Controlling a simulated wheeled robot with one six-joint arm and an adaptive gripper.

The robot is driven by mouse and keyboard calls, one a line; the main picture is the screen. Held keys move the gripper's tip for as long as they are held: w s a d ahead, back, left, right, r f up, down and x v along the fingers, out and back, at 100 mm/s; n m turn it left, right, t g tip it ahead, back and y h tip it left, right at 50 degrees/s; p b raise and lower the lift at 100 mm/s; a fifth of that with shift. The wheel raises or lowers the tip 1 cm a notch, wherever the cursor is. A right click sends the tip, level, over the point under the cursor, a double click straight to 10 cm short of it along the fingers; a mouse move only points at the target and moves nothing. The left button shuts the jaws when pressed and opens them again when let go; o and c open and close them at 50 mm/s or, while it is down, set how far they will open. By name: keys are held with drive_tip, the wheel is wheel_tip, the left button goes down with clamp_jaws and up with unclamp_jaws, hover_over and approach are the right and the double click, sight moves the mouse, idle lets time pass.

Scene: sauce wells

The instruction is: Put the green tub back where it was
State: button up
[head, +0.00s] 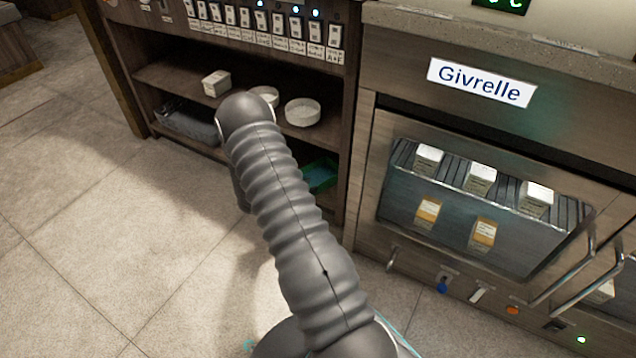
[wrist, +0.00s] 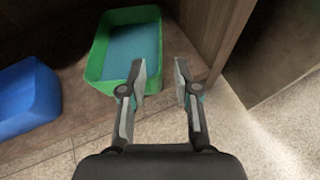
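The green tub (wrist: 98,62) stands on the low wooden shelf in the wrist view, upright, with a blue-teal inside. In the head view only part of the green tub (head: 321,174) shows, at the right end of the low shelf behind my arm. My gripper (wrist: 160,65) is open, with its fingers apart. Its left finger overlaps the tub's right front corner in the picture; I cannot tell whether they touch. In the head view my gripper is hidden behind my arm.
A blue tub (wrist: 28,97) stands left of the green tub. A wooden side wall (wrist: 205,35) closes the shelf on the right. White containers (head: 302,112) sit on the shelf above. A glass-fronted cabinet (head: 482,205) with protruding handles stands right. The floor at left is clear.

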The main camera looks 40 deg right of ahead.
drive_tip(key=s+a+r+m+g+y, duration=0.1)
drive_tip(key=s+a+r+m, duration=0.2)
drive_tip(key=r, duration=0.5)
drive_tip(key=s+a+r+m+y, duration=0.2)
drive_tip(key=s+a+r+m, duration=0.15)
drive_tip(key=r, duration=0.55)
drive_tip(key=s+a+r+m+g+y, duration=0.1)
drive_tip(key=s+a+r+m, duration=0.25)
drive_tip(key=r, duration=0.45)
drive_tip(key=s+a+r+m+t+y, duration=0.3)
drive_tip(key=s+a+r+y, duration=0.1)
drive_tip(key=s+a+r, duration=0.3)
drive_tip(key=s+a+r+m+t+y, duration=0.4)
drive_tip(key=s+a+r, duration=0.4)
drive_tip(key=s+a, duration=0.4)
drive_tip(key=shift+a+m+y, duration=0.2)
drive_tip(key=shift+m+y, duration=0.1)
drive_tip(key=shift+y, duration=0.5)
wheel_tip(320, 180, up, 9)
drive_tip(key=p, duration=0.9)
drive_tip(key=shift+f, duration=0.1)
